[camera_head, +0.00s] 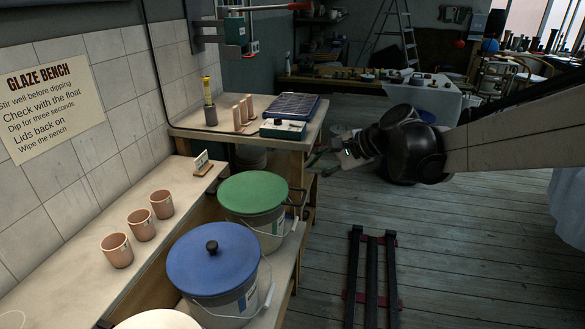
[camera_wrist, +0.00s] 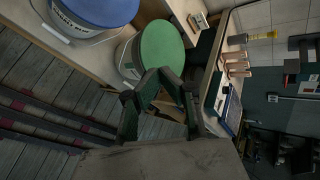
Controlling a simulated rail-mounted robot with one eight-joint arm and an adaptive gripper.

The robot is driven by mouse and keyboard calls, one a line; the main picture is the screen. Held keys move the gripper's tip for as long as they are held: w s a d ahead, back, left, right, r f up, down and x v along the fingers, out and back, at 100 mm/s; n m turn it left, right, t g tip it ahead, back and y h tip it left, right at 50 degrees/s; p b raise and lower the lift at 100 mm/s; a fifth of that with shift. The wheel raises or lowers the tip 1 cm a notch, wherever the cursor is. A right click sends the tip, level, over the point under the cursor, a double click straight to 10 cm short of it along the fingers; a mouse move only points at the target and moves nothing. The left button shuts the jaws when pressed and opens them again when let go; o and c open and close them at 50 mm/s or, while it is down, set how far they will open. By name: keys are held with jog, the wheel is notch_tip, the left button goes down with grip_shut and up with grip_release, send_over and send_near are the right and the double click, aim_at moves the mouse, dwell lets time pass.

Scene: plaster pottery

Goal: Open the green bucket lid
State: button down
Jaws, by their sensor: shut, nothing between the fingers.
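The green lid (camera_head: 253,192) sits flat on its white bucket (camera_head: 272,232), and no knob shows on it. The bucket has a wire handle and stands on the low shelf beside the bench. In the wrist view the green lid (camera_wrist: 163,48) lies beyond my gripper's fingers, partly covered by them. My gripper (camera_head: 320,160) is to the right of and behind the lid in the head view, apart from it, near the bench corner. In the wrist view my gripper (camera_wrist: 160,76) has its fingers drawn together at the tips, with nothing held.
A blue lid (camera_head: 213,258) with a black knob covers a bucket in front of the green one. Three clay cups (camera_head: 141,225) stand on the left bench. A raised bench (camera_head: 190,128) holds test pieces and a scale. The wooden floor (camera_head: 440,250) at right has rails.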

jog(key=w+d+f+m+y+b, duration=0.2)
jog(key=w+f+m+y+b, duration=0.5)
jog(key=w+f, duration=0.95)
jog(key=d+f+m+t+y+b, duration=0.15)
jog(key=d+f+y, duration=0.25)
jog(key=f, duration=0.6)
jog(key=d+f+m+y+b, duration=0.3)
jog(key=d+f+y, duration=0.15)
jog(key=f, duration=0.65)
jog(key=d+r+b+x, duration=0.1)
jog(key=b+x, duration=0.2)
jog(key=x, duration=1)
jog(key=shift+s+r+h, duration=0.25)
jog(key=shift+r+h, duration=0.15)
jog(key=shift+h, duration=0.05)
jog(key=shift+d+r+n, duration=0.1)
jog(key=shift+d+n, duration=0.05)
jog(key=shift+n, duration=0.1)
